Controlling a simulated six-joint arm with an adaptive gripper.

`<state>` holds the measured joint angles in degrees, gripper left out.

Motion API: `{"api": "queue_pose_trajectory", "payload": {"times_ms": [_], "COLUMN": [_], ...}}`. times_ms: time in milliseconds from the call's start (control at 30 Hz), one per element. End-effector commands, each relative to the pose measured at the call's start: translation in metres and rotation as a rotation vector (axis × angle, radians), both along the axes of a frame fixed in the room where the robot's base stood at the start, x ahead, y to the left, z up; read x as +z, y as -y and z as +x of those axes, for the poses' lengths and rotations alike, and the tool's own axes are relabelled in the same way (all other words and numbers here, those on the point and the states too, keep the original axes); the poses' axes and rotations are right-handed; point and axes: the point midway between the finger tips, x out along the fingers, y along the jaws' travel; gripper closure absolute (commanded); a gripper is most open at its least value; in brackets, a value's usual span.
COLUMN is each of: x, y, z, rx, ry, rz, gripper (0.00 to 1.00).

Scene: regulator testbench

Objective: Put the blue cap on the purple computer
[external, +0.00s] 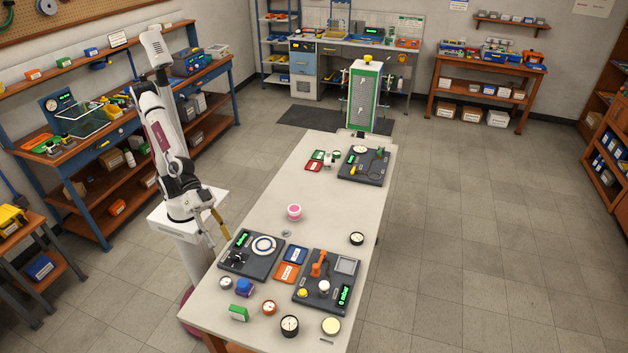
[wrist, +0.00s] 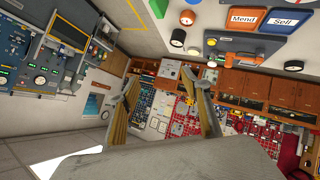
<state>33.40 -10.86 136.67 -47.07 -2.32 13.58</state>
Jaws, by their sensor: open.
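A small blue, many-sided piece (external: 243,287), which looks like the blue cap, sits on the near left part of the white table. I cannot make out a purple computer in either view. My gripper (external: 216,232) hangs beside the table's left edge, apart from the blue piece and holding nothing. In the wrist view my gripper (wrist: 162,88) has its two tan fingers spread wide with only the far room between them.
The white table (external: 260,215) holds a dark dial panel (external: 251,254), a second dark panel (external: 327,282), blue (external: 296,254) and orange (external: 286,272) signs, several gauges and a pink-topped round piece (external: 294,212). The table's middle is mostly clear.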

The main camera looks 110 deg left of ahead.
Motion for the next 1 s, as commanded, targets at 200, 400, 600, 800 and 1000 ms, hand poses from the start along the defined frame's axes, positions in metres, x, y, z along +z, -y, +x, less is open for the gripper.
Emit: {"api": "queue_pose_trajectory", "payload": {"times_ms": [200,400,600,800,1000], "x": [0.012,0.009,-0.002,-0.014,-0.020], "y": [-0.050,-0.103,-0.164,-0.222,-0.253], "z": [-0.028,-0.062,-0.104,-0.149,-0.177], "rx": [-0.052,-0.064,-0.028,0.047,0.100], "ry": [-0.034,-0.091,-0.174,-0.272,-0.336], "rz": [0.064,0.166,0.292,0.416,0.481], "gripper": [0.53,0.53,0.53,0.53,0.53]}}
